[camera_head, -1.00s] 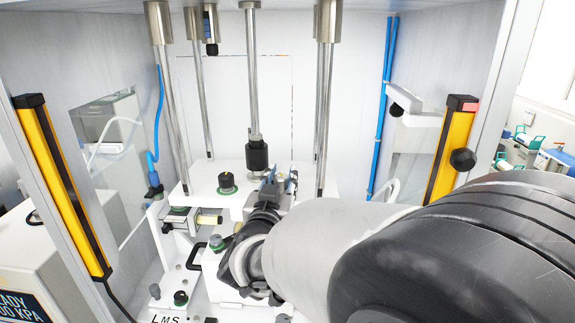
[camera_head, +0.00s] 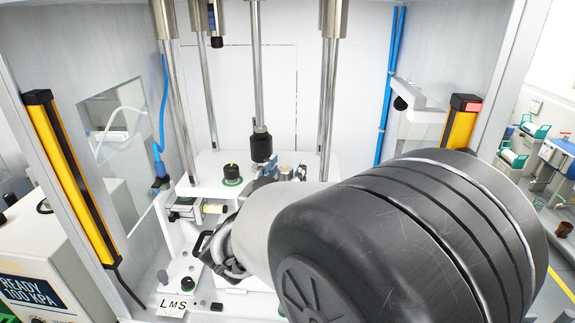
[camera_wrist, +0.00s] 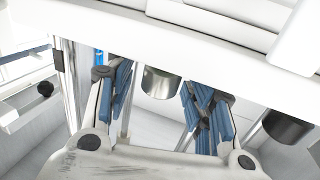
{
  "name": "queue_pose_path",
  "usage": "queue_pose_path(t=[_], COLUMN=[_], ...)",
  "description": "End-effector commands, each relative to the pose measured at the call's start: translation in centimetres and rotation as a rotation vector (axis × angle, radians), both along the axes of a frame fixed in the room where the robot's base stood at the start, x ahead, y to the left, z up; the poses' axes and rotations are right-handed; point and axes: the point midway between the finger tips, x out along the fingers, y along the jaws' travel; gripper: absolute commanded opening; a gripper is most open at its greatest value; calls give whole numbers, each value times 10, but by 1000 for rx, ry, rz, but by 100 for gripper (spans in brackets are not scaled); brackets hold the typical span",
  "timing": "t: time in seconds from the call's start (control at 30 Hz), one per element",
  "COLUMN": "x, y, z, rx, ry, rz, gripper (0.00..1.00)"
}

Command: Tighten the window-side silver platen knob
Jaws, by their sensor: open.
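The silver platen knob (camera_head: 287,172) stands on the right part of the white platen (camera_head: 208,186), partly hidden by my gripper. In the wrist view a silver cylinder, apparently this knob (camera_wrist: 162,85), sits between my two blue-padded fingers with gaps on both sides. My gripper (camera_wrist: 160,98) is open and empty. In the head view my gripper (camera_head: 284,176) is at the platen's right side, mostly hidden behind my arm.
A black-ended press rod (camera_head: 260,147) hangs just behind my gripper. Steel columns (camera_head: 327,100) rise around the platen. Yellow light bars flank the opening, left (camera_head: 70,175) and right (camera_head: 460,125). A dark cylinder (camera_wrist: 287,127) is at right in the wrist view.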

Motion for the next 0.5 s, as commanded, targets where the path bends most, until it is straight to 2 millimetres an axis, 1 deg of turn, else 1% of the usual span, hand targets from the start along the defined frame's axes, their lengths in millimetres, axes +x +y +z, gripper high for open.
queue_pose_path(t=[0.17,0.27,0.37,0.5], x=[0,-3,-14,-40], y=[0,1,6,15], z=[0,0,0,0], rx=[0,0,1,0], ry=[1,1,1,0], rz=[0,1,4,6], gripper=[49,49,49,49])
